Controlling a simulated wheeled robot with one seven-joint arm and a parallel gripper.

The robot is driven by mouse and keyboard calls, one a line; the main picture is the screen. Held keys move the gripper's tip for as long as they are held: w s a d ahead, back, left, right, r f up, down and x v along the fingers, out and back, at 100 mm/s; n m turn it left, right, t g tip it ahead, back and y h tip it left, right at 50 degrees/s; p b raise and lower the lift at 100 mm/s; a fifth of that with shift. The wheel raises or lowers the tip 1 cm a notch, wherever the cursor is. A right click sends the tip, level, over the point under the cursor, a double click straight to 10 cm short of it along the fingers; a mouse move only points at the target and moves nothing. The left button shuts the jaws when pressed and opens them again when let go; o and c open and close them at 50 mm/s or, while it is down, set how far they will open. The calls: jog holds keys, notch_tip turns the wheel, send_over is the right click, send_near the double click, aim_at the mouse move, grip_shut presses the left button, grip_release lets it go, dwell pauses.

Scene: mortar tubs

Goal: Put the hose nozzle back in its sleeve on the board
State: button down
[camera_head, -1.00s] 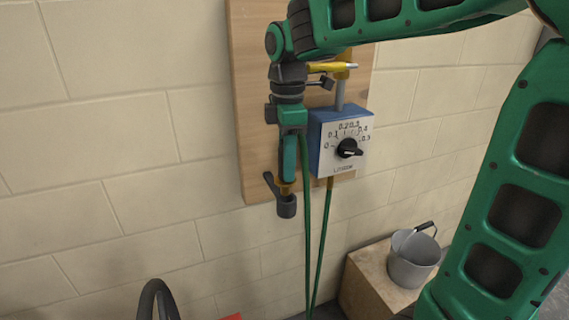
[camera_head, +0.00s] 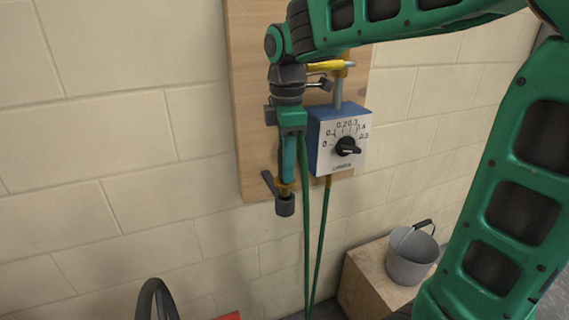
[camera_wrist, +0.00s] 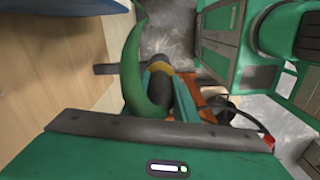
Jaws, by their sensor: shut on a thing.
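My gripper (camera_head: 289,168) points down in front of the wooden board (camera_head: 258,168), its teal fingers shut on the hose nozzle. The nozzle's brass-coloured part (camera_head: 286,187) shows below the fingers; its dark barrel (camera_wrist: 182,97) shows between them in the wrist view. Directly below is a dark cup-shaped sleeve (camera_head: 285,205) with a bar reaching towards the board. The brass part meets or nearly meets the sleeve's top; I cannot tell how far inside the nozzle is. A green hose (camera_head: 306,225) hangs from the gripper and curves beside the nozzle in the wrist view (camera_wrist: 134,70).
A blue box with a dial (camera_head: 336,141) is on the board just right of the gripper, with a yellow-handled valve (camera_head: 330,66) above. A second green hose (camera_head: 325,225) hangs from the box. A grey bucket (camera_head: 409,262) stands on a block (camera_head: 370,280) at lower right.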

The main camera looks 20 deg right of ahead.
jog(key=shift+f, duration=1.8)
dwell(0.6)
jog(key=c, duration=1.3)
grip_release()
jog(key=shift+c, duration=0.2)
jog(key=shift+r, duration=0.15)
notch_tip(320, 180, up, 10)
jog(key=shift+r, duration=0.25)
